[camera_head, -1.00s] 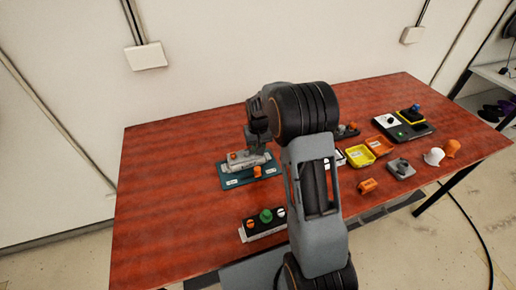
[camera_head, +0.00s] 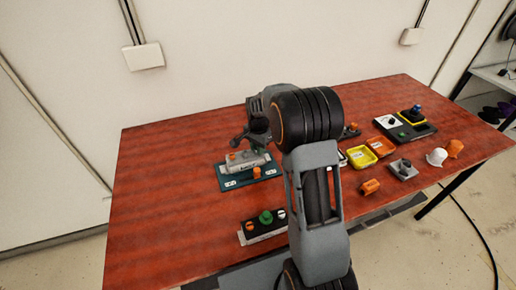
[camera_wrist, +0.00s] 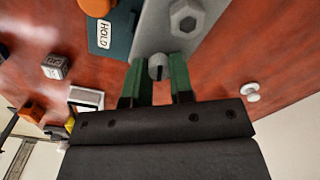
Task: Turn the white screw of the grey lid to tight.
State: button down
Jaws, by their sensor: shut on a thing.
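The grey lid (camera_head: 245,162) sits on a teal board (camera_head: 232,182) at the left middle of the table. In the wrist view the lid (camera_wrist: 170,30) runs up from between my fingers and carries a grey hex nut (camera_wrist: 186,18). The white screw (camera_wrist: 158,66), with a dark slot, is at the lid's near end. My gripper (camera_wrist: 158,78) has its two green fingers on either side of the screw and is shut on it. In the head view my gripper (camera_head: 246,137) is over the lid, and the screw cannot be made out there.
Orange knobs (camera_head: 257,172) stand on the teal board, which bears a HOLD label (camera_wrist: 104,33). A block with green and orange knobs (camera_head: 264,226) lies nearer. Yellow (camera_head: 361,157) and orange trays (camera_head: 380,147) are to the right. The table's left side is clear.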

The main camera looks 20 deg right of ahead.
jog(key=shift+m, duration=1.5)
jog(key=c, duration=1)
grip_release()
notch_tip(320, 180, up, 14)
jog(key=shift+f+b, duration=0.1)
jog(key=shift+b, duration=0.35)
